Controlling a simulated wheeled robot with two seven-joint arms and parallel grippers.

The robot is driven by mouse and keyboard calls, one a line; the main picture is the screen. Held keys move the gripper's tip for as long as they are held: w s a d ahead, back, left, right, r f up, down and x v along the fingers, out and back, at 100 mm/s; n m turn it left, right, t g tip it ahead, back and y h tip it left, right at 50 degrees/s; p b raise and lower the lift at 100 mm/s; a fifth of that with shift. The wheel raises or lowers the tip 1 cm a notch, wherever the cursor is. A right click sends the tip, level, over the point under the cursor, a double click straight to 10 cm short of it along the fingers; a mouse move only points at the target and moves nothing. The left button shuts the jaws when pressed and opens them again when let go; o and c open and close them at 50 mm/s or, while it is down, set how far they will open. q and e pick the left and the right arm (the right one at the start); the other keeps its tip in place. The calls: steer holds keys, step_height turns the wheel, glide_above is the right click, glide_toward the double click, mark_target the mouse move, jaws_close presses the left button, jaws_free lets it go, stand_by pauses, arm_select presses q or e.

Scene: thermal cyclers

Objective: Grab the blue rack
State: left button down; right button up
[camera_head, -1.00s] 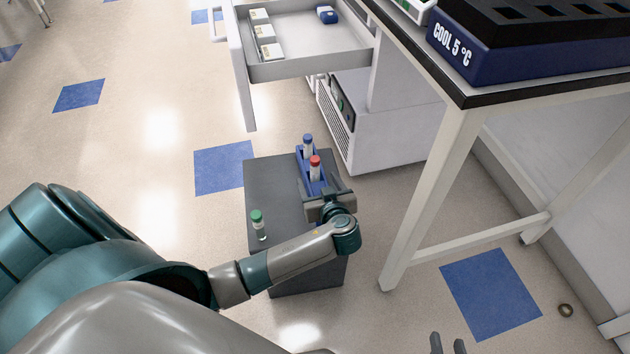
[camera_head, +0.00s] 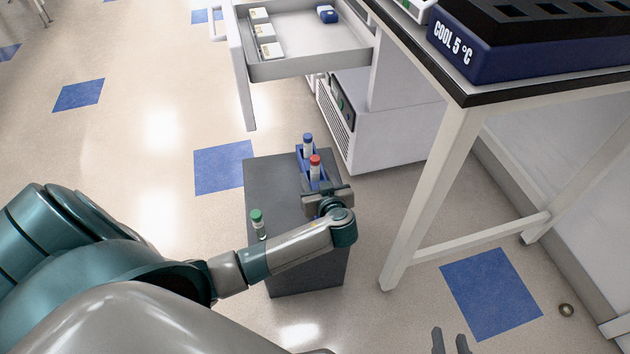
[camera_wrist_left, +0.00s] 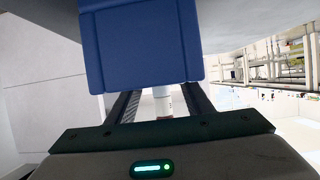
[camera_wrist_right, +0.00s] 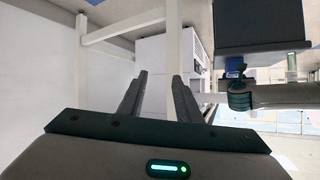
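The blue rack (camera_head: 303,166) stands on a dark grey block (camera_head: 270,185) and holds a blue-capped tube (camera_head: 308,144) and a red-capped tube (camera_head: 315,167). My left gripper (camera_head: 325,193) is at the rack's near end. In the left wrist view the rack (camera_wrist_left: 140,45) fills the top middle and hides the tips of my left gripper (camera_wrist_left: 160,98). Its fingers stand apart, with a white tube showing between them. My right gripper (camera_head: 452,342) is open and empty at the bottom edge; its fingers also show apart in the right wrist view (camera_wrist_right: 160,85).
A green-capped tube (camera_head: 258,224) stands on the block's left side. A white bench (camera_head: 450,150) with a blue cooling block (camera_head: 490,55) is to the right. An open drawer (camera_head: 310,67) with small boxes is behind. Floor to the left is clear.

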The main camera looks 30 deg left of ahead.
mark_target(315, 168)
arm_select(q)
steer(key=shift+r, duration=0.1)
steer(key=shift+r, duration=0.15)
